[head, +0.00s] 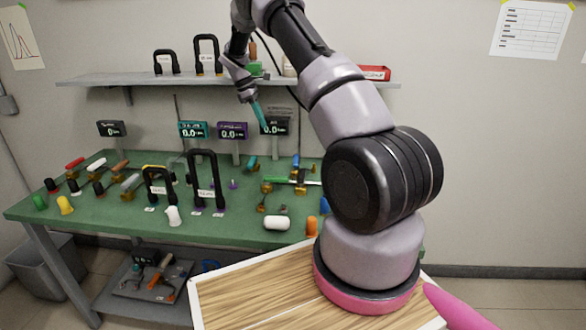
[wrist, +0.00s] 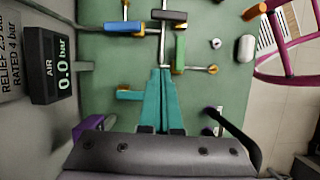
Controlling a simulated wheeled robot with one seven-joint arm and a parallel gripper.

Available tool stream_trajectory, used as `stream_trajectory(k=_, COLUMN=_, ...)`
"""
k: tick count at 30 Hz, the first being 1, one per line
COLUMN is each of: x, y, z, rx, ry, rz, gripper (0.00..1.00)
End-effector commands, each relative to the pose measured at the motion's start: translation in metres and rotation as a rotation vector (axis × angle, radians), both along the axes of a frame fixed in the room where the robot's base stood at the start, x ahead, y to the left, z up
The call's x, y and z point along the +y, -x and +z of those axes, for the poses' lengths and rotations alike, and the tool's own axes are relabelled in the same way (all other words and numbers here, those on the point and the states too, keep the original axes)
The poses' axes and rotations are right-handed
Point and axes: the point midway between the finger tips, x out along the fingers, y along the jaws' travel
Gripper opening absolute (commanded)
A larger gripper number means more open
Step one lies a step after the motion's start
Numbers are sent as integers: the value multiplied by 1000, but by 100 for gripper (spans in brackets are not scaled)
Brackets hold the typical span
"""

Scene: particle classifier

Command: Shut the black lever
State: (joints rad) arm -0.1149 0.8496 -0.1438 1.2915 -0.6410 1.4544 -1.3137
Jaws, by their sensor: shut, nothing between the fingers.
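The black lever (wrist: 168,15) is at the top of the wrist view, lying crosswise over a thin metal pipe (wrist: 163,42). In the head view a dark handle, apparently the same lever (head: 300,175), is at the right part of the green bench. My gripper (wrist: 160,70) has teal fingers closed together, with nothing between them. In the head view my gripper (head: 261,122) hangs above the bench, in front of the AIR display. In the wrist view its tips appear below the black lever, apart from it.
A green lever (wrist: 180,52), a blue lever (wrist: 125,27) and a teal lever (wrist: 130,95) sit close to the pipe. The AIR display (wrist: 50,65) reads 0.0 bar. Tall black arches (head: 203,180) stand left on the bench (head: 140,222). A shelf (head: 130,79) is behind.

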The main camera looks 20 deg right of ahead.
Motion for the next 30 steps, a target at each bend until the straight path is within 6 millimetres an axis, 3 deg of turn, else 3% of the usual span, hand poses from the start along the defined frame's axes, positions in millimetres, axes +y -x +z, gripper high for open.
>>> stream_trajectory(k=8, x=-7, y=5, z=-19, rx=3, ry=0, rz=0, gripper=0)
stream_trajectory(k=30, x=-57, y=37, z=-169, rx=3, ry=0, rz=-2, gripper=0)
